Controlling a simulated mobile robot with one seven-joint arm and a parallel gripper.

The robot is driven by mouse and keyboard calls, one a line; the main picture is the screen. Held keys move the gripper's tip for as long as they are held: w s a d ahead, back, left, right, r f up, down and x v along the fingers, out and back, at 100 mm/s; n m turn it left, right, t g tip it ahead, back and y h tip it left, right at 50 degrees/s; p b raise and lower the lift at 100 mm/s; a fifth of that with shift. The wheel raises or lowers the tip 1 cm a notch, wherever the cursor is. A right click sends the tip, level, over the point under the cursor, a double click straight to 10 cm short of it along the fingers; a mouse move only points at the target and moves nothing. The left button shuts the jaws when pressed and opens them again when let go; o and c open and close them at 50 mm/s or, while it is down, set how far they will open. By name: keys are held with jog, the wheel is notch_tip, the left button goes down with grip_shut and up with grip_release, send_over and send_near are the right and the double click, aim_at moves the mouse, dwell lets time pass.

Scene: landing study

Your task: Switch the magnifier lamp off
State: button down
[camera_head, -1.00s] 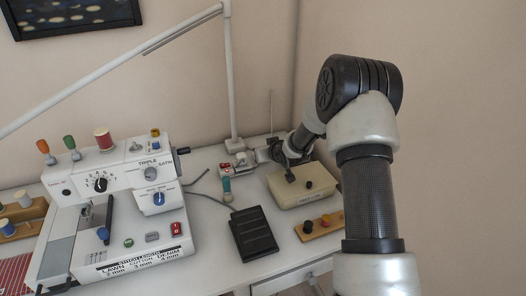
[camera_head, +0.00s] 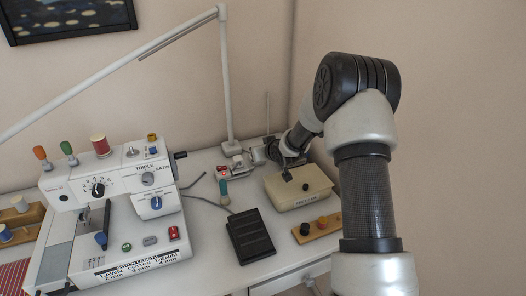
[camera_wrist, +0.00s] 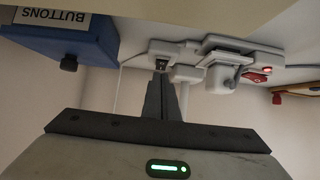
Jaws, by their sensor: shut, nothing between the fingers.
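The magnifier lamp's white jointed arm (camera_head: 140,60) rises from its post (camera_head: 226,90) at the back of the table in the head view. Its magnifier head is out of frame. White fittings stand near the post's foot, with a red switch (camera_head: 222,169) at their left. In the wrist view, upside down, a red lit switch (camera_wrist: 267,70) shows on a white fitting; I cannot tell which switch is the lamp's. My gripper (camera_head: 287,176) is shut and empty, above the back of a cream box. In the wrist view, my fingertips (camera_wrist: 161,74) appear in front of a small white block (camera_wrist: 174,48).
The cream box (camera_head: 300,196) lies below my gripper. A blue box labelled BUTTONS (camera_wrist: 65,40) is close by in the wrist view.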

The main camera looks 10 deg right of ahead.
jog(key=p+v, duration=0.3)
jog(key=v, duration=1.4)
jog(key=shift+s+r, duration=0.1)
jog(key=shift+r, duration=0.05)
jog(key=s+r+g+h, duration=0.3)
jog(key=s+r+h, duration=0.1)
jog(key=s+r, duration=1)
jog(key=s+a+r+m+g+y, duration=0.1)
jog(key=s+a, duration=0.1)
jog(key=s, duration=0.7)
jog(key=s+a+r+m+g+y, duration=0.1)
jog(key=s, duration=0.8)
notch_tip(320, 180, up, 18)
jog(key=p, duration=1.8)
jog(key=shift+s+a+g, duration=0.3)
jog(key=shift+a, duration=0.1)
